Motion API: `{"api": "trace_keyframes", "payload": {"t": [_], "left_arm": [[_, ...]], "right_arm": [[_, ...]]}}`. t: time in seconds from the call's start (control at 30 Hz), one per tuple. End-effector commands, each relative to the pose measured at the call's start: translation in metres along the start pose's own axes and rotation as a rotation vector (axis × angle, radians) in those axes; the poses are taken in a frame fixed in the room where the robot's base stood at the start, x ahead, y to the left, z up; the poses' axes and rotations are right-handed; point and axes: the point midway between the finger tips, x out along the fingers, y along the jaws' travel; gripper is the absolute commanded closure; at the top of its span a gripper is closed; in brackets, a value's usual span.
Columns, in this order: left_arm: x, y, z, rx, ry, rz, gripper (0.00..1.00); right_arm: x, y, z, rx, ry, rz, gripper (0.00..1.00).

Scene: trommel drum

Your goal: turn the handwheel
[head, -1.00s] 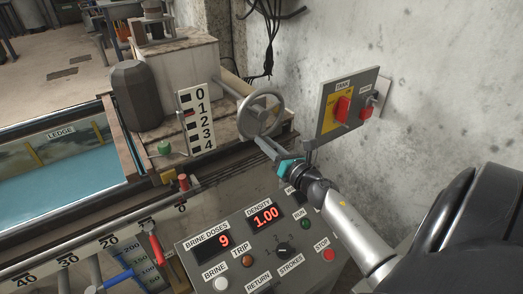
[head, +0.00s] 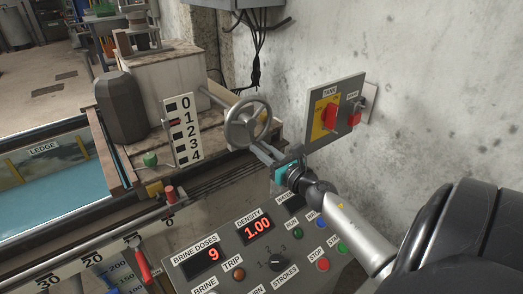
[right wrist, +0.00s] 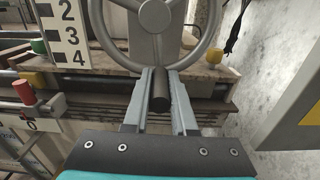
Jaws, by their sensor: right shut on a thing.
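The grey metal handwheel (head: 236,136) stands at the end of a shaft, left of the switch plate. My right gripper (head: 262,150) reaches its lower right rim in the head view. In the right wrist view, the handwheel (right wrist: 155,14) fills the top. There the right gripper (right wrist: 160,88) has its two fingers shut on the wheel's dark crank handle (right wrist: 160,92), which points towards the camera. Beside the wheel is a white scale (head: 183,131) numbered 0 to 4, with a reddish mark near 1. My left gripper is not in view.
A switch plate (head: 352,93) with red knobs is close on the right, before a concrete wall (head: 430,90). Below is a control panel (head: 222,268) reading 9 brine doses and density 1.00. A water tank (head: 45,185) lies at left.

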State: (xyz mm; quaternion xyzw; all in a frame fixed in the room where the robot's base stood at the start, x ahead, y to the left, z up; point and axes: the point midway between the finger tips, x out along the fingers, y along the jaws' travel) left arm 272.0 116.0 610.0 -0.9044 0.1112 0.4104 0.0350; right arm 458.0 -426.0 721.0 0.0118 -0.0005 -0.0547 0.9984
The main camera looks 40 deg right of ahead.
Motion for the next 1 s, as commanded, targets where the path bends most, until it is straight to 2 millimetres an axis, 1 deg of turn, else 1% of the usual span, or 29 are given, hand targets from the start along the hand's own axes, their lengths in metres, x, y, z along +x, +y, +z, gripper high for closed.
{"api": "trace_keyframes", "payload": {"t": [0.03,0.13,0.17,0.4,0.67,0.77,0.87,1.0], "left_arm": [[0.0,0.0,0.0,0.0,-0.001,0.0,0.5],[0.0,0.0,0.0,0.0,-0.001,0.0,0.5],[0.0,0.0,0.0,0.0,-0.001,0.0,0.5],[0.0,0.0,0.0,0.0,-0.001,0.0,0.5],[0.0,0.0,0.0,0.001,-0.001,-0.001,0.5],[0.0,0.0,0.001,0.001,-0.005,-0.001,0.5],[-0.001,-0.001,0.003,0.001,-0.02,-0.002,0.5],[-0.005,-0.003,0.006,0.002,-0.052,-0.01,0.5]], "right_arm": [[-0.002,-0.003,-0.004,0.001,0.008,-0.007,1.0],[-0.002,-0.003,-0.004,0.002,0.008,-0.007,1.0],[-0.002,-0.003,-0.004,0.002,0.008,-0.007,0.73],[-0.001,-0.002,-0.002,0.003,0.004,-0.004,0.46],[-0.001,-0.001,-0.001,0.003,0.002,-0.002,0.45],[-0.005,0.0,-0.002,0.004,0.003,-0.002,0.45],[-0.015,0.0,-0.002,0.005,0.003,-0.002,0.45],[-0.04,0.0,-0.002,0.007,0.005,-0.003,0.45]]}}
